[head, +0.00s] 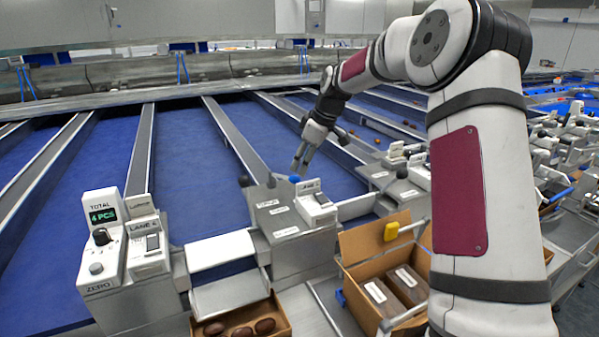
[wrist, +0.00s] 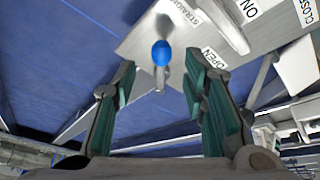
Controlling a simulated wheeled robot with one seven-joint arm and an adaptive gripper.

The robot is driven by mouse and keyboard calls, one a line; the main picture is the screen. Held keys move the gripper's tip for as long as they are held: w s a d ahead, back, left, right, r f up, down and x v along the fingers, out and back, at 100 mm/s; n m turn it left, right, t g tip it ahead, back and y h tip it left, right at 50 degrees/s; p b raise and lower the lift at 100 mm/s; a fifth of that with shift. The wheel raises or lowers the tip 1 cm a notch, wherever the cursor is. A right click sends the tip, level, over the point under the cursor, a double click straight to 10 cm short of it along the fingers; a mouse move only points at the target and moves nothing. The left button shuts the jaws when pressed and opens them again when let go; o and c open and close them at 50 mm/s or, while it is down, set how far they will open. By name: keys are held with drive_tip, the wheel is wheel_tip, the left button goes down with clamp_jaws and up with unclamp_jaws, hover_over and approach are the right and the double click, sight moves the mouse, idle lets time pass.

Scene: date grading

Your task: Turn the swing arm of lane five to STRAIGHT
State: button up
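A blue ball knob (head: 295,179) stands at the back edge of a grey metal station box (head: 290,222) in the middle of the head view. In the wrist view the blue knob (wrist: 161,52) sits on a short grey stem, just beyond and between my fingertips. The plate beside it (wrist: 140,38) carries the labels STRAIGHT, OPEN, ON and CLOSED, the first partly covered. My gripper (head: 299,166) points down just above the knob. Its two green-padded fingers (wrist: 162,75) are apart with nothing held. The swing arm's own position is not clear.
A white switch unit (head: 316,207) sits on the box; its lane label is too small to read surely. A LANE 4 unit (head: 147,245) with a counter display stands left. An open carton (head: 360,244) stands right, a date tray (head: 283,325) in front. Blue lanes lie behind.

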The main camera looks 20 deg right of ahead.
drive_tip(key=v, duration=0.6)
drive_tip(key=shift+r, duration=0.3)
drive_tip(key=shift+s+d, duration=0.1)
drive_tip(key=s+a+r+m+h, duration=0.1)
drive_tip(key=s+a+r+m, duration=0.15)
drive_tip(key=s+a, duration=0.45)
drive_tip(key=s+a+r+m+h, duration=0.15)
drive_tip(key=s+a+r, duration=0.3)
drive_tip(key=s, duration=0.55)
drive_tip(key=s+a+f+m, duration=0.2)
drive_tip(key=s, duration=0.9)
drive_tip(key=s+a+f+m+t, duration=0.1)
drive_tip(key=s+a+f+m, duration=0.1)
drive_tip(key=s, duration=0.9)
drive_tip(key=shift+a+f, duration=0.45)
drive_tip(key=shift+f, duration=0.3)
